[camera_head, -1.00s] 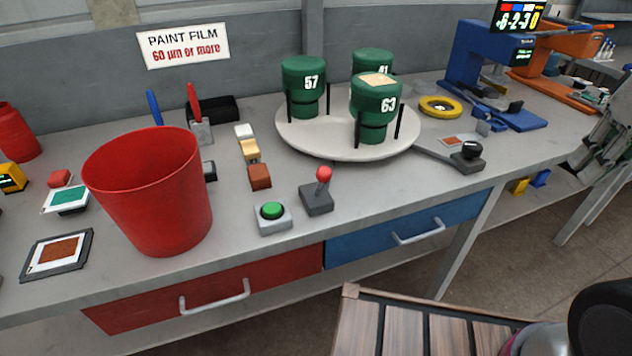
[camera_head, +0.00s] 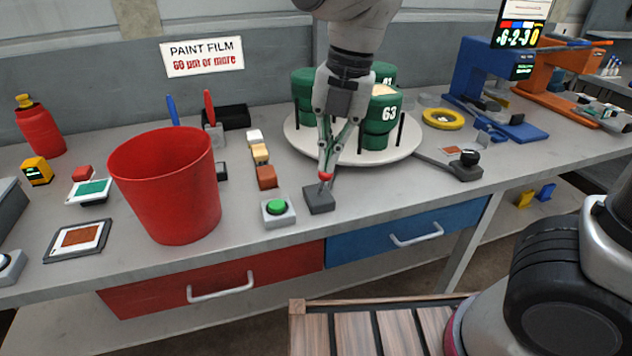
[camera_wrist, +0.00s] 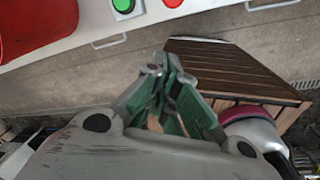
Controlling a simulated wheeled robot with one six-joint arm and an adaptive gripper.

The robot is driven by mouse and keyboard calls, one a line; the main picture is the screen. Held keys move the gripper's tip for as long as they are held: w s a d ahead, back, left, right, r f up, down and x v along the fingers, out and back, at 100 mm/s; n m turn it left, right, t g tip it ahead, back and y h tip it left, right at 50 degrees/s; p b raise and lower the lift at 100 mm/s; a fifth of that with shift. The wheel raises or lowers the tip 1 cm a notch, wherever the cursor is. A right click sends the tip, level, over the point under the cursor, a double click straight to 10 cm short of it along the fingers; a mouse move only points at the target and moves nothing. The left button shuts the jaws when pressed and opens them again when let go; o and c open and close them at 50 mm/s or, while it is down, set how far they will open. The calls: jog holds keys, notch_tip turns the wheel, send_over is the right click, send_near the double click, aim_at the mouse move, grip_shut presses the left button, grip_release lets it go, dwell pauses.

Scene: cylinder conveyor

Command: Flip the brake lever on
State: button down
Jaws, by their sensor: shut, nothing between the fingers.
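A lever with a red ball knob (camera_head: 326,177) stands on a small dark base (camera_head: 319,201) near the bench's front edge, right of the green button (camera_head: 277,207). No label naming it the brake is readable. My gripper (camera_head: 327,168) points down at the knob in the head view, its fingers shut with nothing held. The fingertips overlap the knob there; I cannot tell whether they touch. In the wrist view my shut fingers (camera_wrist: 157,72) show in the middle, and the red knob (camera_wrist: 172,3) shows at the top edge, apart from them.
A red bucket (camera_head: 165,195) stands left of the button. Small blocks (camera_head: 266,177) line up behind it. A round white turntable (camera_head: 300,140) with numbered green canisters is behind my gripper. A blue lever (camera_head: 173,111) and a red lever (camera_head: 209,106) stand farther back.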

aim_at(324, 180)
jog(key=shift+n, duration=0.6)
jog(key=shift+w+a+f, duration=0.1)
jog(key=shift+w+f, duration=0.5)
jog(key=shift+f, duration=0.85)
jog(key=shift+w+a+f, duration=0.1)
jog(key=shift+w+f, duration=0.55)
jog(key=shift+f, duration=0.85)
jog(key=shift+w+a+f, duration=0.1)
jog(key=shift+w+f, duration=0.5)
jog(key=shift+f, duration=0.85)
